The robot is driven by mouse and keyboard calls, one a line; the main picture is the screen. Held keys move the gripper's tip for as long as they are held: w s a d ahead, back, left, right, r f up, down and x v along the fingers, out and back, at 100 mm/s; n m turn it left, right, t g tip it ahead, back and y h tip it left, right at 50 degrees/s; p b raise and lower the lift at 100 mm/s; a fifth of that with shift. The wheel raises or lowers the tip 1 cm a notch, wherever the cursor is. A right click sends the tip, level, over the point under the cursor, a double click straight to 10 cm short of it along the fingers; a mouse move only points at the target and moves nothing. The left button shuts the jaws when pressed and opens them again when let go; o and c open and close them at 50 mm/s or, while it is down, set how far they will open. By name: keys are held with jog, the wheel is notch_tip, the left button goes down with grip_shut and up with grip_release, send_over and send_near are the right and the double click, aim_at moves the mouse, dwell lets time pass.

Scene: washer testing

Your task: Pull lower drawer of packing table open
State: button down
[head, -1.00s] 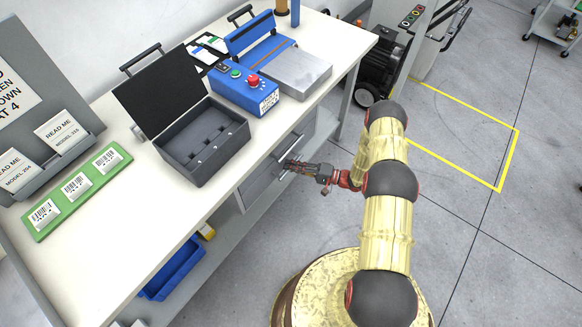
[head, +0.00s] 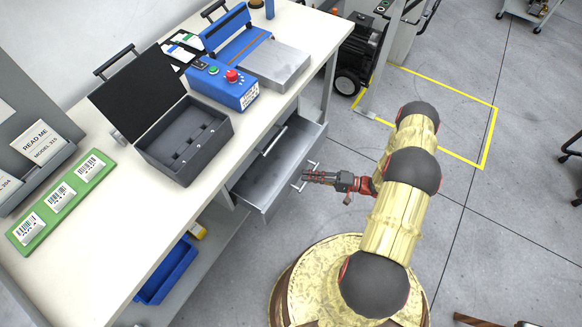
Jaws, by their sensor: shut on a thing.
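The packing table (head: 112,262) runs diagonally across the left of the head view. Its grey lower drawer (head: 268,186) stands pulled out from under the tabletop, and its inside looks empty. The upper drawer handle (head: 273,141) shows behind it, close to the table; that drawer looks closed. My gripper (head: 309,177) is shut on the lower drawer handle (head: 299,187) at the drawer's front. The fingers cover part of the handle.
An open dark case (head: 185,165), a blue control box (head: 224,90) and a green barcode board (head: 62,203) are on the tabletop. A blue bin (head: 167,272) sits on the shelf below. Open floor (head: 490,250) lies to the right, with a yellow marked area behind.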

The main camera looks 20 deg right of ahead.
jog(key=s+d, duration=0.6)
jog(key=s, duration=0.3)
jog(key=shift+d+b, duration=0.35)
jog(key=shift+f, duration=0.1)
jog(key=c, duration=1.8)
grip_release()
jog(key=shift+c, duration=0.2)
jog(key=v, duration=1.2)
